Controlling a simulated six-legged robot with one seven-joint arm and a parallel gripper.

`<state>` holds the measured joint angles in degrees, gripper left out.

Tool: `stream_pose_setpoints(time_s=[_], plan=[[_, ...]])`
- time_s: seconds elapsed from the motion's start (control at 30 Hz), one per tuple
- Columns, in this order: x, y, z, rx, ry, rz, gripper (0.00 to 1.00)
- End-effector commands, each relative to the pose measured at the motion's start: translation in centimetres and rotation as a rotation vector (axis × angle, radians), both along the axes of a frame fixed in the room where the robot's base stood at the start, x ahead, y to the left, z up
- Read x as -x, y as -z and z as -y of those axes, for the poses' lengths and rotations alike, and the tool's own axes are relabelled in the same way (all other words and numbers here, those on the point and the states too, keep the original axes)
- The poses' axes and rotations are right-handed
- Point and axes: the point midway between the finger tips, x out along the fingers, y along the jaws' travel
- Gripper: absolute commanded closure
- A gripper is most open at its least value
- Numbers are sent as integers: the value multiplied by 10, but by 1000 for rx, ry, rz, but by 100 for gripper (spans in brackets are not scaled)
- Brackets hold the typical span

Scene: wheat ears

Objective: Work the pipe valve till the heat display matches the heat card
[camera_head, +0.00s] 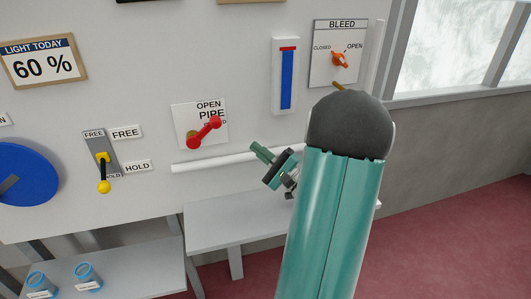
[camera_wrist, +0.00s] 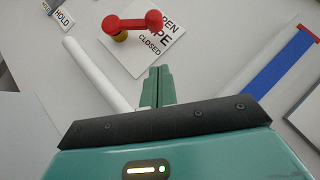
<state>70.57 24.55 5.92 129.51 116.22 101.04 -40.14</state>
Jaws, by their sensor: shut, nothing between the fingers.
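The pipe valve (camera_head: 204,132) is a red lever with rounded ends on a white plate marked OPEN, PIPE and CLOSED. It slants up to the right and partly covers the lettering. In the wrist view the red lever (camera_wrist: 133,22) is at the top, beyond my fingers, with a brownish hub behind it. My gripper (camera_head: 260,151) is shut and empty, below and right of the lever and apart from it. Its green fingers (camera_wrist: 157,86) also show in the wrist view. No display or card labelled heat is readable in these views.
A blue column gauge (camera_head: 287,82) with a red top and a BLEED valve (camera_head: 340,60) are to the right. A LIGHT TODAY 60 % card (camera_head: 42,62) and a FREE/HOLD lever (camera_head: 103,172) are left. A white pipe (camera_head: 215,161) runs below the valve. Cups stand lower left.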

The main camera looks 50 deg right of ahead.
Motion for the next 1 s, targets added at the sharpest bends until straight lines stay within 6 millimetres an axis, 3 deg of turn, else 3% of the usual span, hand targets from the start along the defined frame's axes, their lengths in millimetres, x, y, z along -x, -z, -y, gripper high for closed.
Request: stream_pose_setpoints(time_s=[0.3,0.6,1.0], plan=[[-57,-26,-5,0,0,1,100],[-71,-46,-28,-1,3,-1,100],[-72,-48,-30,2,3,-3,100]])
